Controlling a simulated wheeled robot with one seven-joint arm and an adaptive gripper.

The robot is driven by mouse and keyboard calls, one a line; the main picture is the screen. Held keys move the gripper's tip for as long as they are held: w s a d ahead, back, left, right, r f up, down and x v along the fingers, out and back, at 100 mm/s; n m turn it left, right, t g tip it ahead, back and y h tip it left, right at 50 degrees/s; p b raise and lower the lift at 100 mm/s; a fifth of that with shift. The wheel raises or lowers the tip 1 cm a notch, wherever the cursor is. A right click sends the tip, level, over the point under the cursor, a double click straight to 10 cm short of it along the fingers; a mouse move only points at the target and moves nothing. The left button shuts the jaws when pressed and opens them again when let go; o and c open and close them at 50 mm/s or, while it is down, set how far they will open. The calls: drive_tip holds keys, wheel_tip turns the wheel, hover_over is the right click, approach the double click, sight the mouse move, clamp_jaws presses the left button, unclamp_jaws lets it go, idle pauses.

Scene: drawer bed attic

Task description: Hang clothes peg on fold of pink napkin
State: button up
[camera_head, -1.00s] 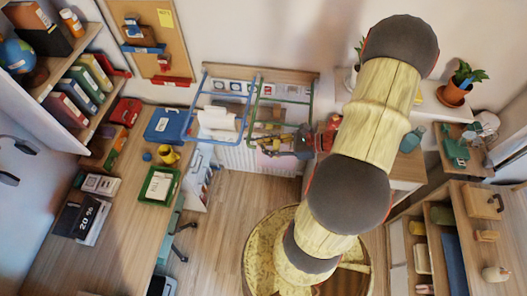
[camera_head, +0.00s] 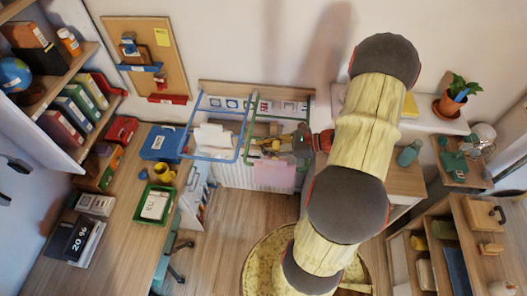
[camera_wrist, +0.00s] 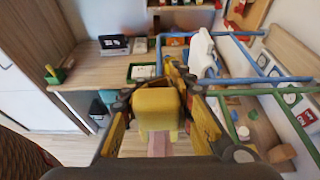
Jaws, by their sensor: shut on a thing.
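A yellow block-like piece, which looks like the clothes peg (camera_wrist: 157,106), sits between the fingers of my gripper (camera_wrist: 158,90) in the wrist view. The gripper is shut on it. In the head view my gripper (camera_head: 268,146) is small, at the green-framed rack and just above the pink napkin (camera_head: 273,177). The napkin hangs down in front of the white slatted panel. In the wrist view a pink strip (camera_wrist: 159,144), likely the napkin, shows below the peg. I cannot tell whether the peg touches it; the fold is not clear.
A blue rack frame (camera_head: 241,133) with white cloth (camera_head: 212,137) stands left of the green frame (camera_head: 250,116). The desk (camera_head: 118,218) holds a green tray (camera_head: 154,203) and a blue box (camera_head: 160,142). Floor is free in front of the rack.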

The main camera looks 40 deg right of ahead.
drive_tip(key=shift+f+b, duration=1.15)
drive_tip(key=shift+f, duration=0.85)
drive_tip(key=o, duration=1)
drive_tip(key=shift+o, duration=0.4)
drive_tip(key=v, duration=1.2)
drive_tip(key=shift+s, duration=0.1)
